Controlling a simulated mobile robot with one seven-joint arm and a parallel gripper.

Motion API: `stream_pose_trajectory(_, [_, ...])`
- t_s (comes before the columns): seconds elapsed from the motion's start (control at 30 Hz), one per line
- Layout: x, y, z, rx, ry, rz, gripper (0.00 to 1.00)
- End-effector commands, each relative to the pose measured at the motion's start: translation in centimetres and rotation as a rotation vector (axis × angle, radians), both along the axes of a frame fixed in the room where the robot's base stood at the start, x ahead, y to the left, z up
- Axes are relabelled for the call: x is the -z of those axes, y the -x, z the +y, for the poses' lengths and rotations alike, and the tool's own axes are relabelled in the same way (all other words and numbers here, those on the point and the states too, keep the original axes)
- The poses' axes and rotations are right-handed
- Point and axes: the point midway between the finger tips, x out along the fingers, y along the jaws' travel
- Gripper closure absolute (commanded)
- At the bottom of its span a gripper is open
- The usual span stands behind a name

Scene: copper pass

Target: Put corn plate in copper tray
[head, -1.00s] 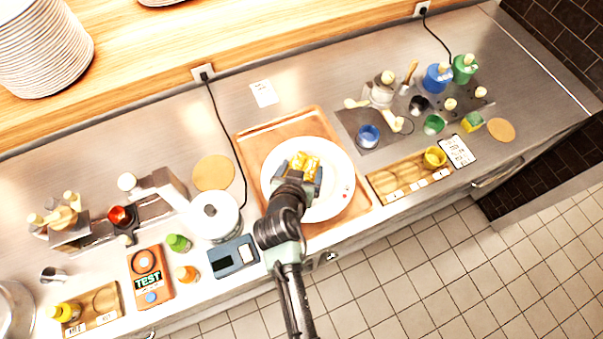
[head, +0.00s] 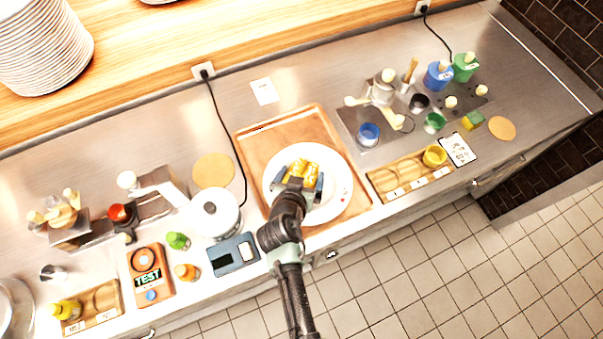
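The corn plate is a large white round plate (head: 340,200) with yellow corn pieces (head: 305,168) near its middle. It lies within the outline of the copper tray (head: 262,145), a square copper-brown tray on the steel counter. The tray's far and left parts show bare; the plate covers much of its front and middle. My gripper (head: 301,180) is over the plate beside the corn, its two fingers spread apart on either side. I see nothing held between them. My wrist hides the plate's front left edge, and contact with the plate cannot be told.
A white round-topped device (head: 215,214) and a blue-grey scale (head: 233,255) stand just left of the tray. A wooden holder (head: 400,178) is close on its right. A black cord (head: 222,130) runs along the left side.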

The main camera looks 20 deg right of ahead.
Motion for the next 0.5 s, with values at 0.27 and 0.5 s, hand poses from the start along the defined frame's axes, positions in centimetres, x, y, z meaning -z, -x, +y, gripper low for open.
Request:
stream_pose_trajectory(0.27, [-0.8, 0.7, 0.6, -0.002, -0.001, -0.001, 0.0])
stream_pose_trajectory(0.5, [-3.1, 3.2, 2.2, -0.001, -0.001, 0.0, 0.0])
